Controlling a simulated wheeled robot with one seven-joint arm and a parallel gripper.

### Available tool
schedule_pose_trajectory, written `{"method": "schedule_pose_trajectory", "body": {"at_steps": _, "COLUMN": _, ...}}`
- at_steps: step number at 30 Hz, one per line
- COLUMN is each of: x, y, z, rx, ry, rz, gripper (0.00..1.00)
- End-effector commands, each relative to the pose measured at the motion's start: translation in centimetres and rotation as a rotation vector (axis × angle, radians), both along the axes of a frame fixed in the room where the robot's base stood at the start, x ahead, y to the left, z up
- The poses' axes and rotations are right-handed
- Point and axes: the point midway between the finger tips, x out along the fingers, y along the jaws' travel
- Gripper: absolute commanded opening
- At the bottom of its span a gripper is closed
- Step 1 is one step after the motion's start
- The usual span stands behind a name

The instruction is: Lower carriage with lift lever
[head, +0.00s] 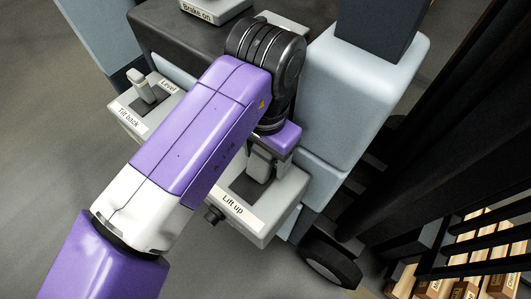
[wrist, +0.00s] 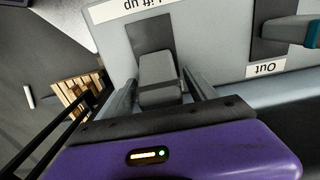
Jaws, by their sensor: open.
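The lift lever, a light grey block-shaped handle (wrist: 158,72), stands in a dark slot on a grey panel with a "Lift up" label (head: 240,212). The same label shows upside down in the wrist view (wrist: 140,8). My gripper (wrist: 160,92) is open, with one finger on each side of the lever. I cannot tell whether either finger touches it. In the head view, my gripper (head: 261,160) is over the lever panel, and the wrist partly hides the lever (head: 258,168). I cannot clearly make out the carriage.
Another lever (head: 143,88) with "Tilt back" and "Level" labels stands to the left. A "Brake on" panel (head: 203,10) is at the top. In the wrist view, a lever (wrist: 290,30) with an "Out" label is at right. Black bars (head: 470,130) and wooden crates (head: 470,260) are at right.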

Motion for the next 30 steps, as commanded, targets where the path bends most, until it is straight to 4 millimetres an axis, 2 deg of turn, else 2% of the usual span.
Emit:
{"method": "schedule_pose_trajectory", "body": {"at_steps": 2, "x": 0.0, "y": 0.0, "z": 0.0, "rx": 0.0, "ry": 0.0, "rz": 0.0, "gripper": 0.65}}
{"method": "schedule_pose_trajectory", "body": {"at_steps": 12, "x": 0.0, "y": 0.0, "z": 0.0, "rx": 0.0, "ry": 0.0, "rz": 0.0, "gripper": 0.01}}
{"method": "schedule_pose_trajectory", "body": {"at_steps": 22, "x": -0.2, "y": 0.0, "z": 0.0, "rx": -0.023, "ry": -0.021, "rz": 0.002, "gripper": 0.0}}
{"method": "schedule_pose_trajectory", "body": {"at_steps": 30, "x": -1.3, "y": 0.8, "z": 0.2, "rx": -0.157, "ry": -0.19, "rz": 0.005, "gripper": 0.0}}
